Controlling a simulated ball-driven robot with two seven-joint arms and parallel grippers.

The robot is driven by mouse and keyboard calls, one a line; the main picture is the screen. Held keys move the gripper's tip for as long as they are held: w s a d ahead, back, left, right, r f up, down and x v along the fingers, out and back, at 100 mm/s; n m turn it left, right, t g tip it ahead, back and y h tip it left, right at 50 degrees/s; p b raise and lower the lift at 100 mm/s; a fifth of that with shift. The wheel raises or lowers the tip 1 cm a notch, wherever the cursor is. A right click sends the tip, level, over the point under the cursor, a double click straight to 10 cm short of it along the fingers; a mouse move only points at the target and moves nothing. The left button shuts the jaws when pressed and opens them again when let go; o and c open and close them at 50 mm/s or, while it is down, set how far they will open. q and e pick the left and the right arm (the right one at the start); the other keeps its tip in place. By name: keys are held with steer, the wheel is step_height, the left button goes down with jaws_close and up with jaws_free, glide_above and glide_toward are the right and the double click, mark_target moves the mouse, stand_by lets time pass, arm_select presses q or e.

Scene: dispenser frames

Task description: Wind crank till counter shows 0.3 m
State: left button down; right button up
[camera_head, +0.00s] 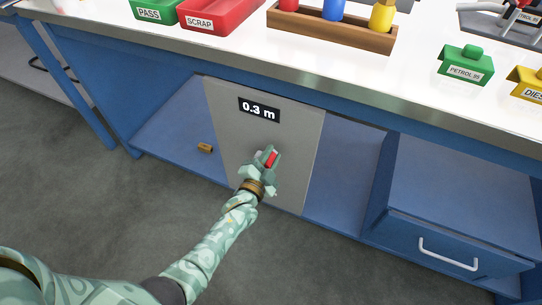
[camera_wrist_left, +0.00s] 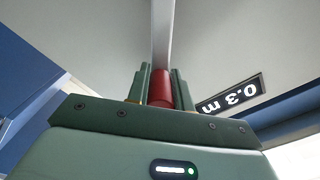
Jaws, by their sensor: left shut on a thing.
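The counter (camera_head: 259,109) on the grey panel (camera_head: 225,110) under the bench reads 0.3 m. It also shows upside down in the left wrist view (camera_wrist_left: 229,94). The crank has a red handle (camera_head: 272,158) and, in the left wrist view, a pale grey arm (camera_wrist_left: 162,35). My left gripper (camera_head: 268,162) is shut on the red handle (camera_wrist_left: 160,88), below the counter in front of the panel. The fingers stand on both sides of the handle and hide part of it. My right gripper does not show.
The white bench top above holds a green PASS bin (camera_head: 150,10), a red SCRAP bin (camera_head: 215,15), a wooden rack (camera_head: 330,30) and a green PETROL 95 tag (camera_head: 466,66). A small brown piece (camera_head: 205,148) lies left of the panel. A blue drawer (camera_head: 440,245) is at right.

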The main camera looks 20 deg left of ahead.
arm_select(q)
steer(key=c, duration=1.2)
jaws_free()
steer(key=shift+f, duration=0.1)
steer(key=shift+c, duration=0.2)
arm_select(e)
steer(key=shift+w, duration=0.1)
arm_select(q)
steer(key=s+p, duration=0.5)
steer(key=s, duration=1.1)
steer(key=shift+s+a, duration=0.2)
steer(key=shift+a, duration=0.1)
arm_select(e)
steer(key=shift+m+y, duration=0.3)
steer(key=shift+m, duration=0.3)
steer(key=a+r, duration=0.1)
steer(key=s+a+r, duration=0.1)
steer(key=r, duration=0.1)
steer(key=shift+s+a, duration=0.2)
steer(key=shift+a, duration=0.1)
